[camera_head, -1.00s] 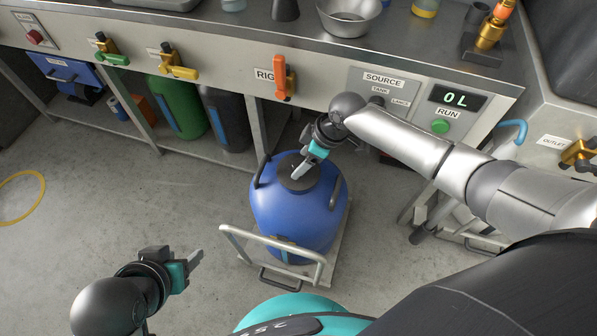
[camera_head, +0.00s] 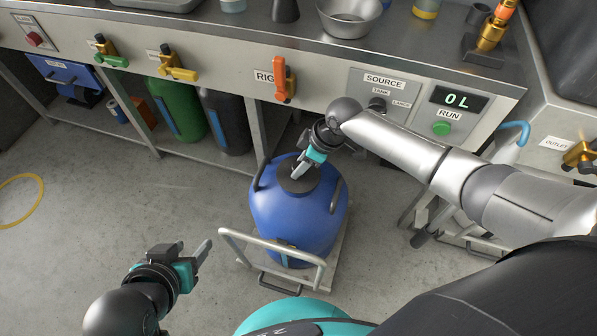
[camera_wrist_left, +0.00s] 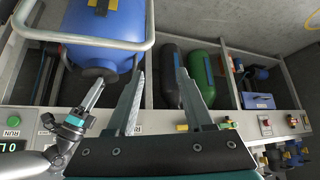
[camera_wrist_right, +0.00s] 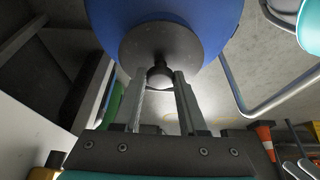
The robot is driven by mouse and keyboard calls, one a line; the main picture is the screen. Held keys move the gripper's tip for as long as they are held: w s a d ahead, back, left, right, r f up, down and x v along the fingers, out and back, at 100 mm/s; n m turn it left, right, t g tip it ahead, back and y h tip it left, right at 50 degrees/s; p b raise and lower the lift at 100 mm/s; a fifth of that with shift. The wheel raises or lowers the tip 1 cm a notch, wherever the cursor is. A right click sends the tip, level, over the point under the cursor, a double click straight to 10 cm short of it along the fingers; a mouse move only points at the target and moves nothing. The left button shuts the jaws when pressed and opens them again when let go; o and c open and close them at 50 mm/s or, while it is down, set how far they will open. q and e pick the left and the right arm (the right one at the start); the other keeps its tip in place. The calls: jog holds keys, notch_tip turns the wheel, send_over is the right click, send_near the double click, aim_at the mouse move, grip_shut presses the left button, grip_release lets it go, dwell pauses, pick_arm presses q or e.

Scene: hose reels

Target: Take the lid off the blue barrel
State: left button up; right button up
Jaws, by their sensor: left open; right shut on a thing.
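The blue barrel (camera_head: 290,218) stands upright in the middle of the head view, with dark side handles. Its dark round lid (camera_head: 293,184) is over the top opening; whether it is seated or slightly raised I cannot tell. My right gripper (camera_head: 299,170) comes from above and is shut on the lid's knob; the right wrist view shows the knob (camera_wrist_right: 160,76) at the fingertips, in front of the lid's disc (camera_wrist_right: 150,42). My left gripper (camera_head: 203,254) is open and empty, left of the barrel and apart from it. The barrel's side also shows in the left wrist view (camera_wrist_left: 92,62).
The barrel stands on a low cart with a pale rail (camera_head: 270,245) at its near side. The workbench (camera_head: 225,70) with valves and panels runs behind; green (camera_head: 178,108) and dark (camera_head: 226,120) cylinders stand under it.

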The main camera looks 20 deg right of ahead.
aim_at(294, 165)
grip_shut()
pick_arm(q)
jog(key=shift+s, duration=0.1)
pick_arm(e)
jog(key=shift+r, duration=0.1)
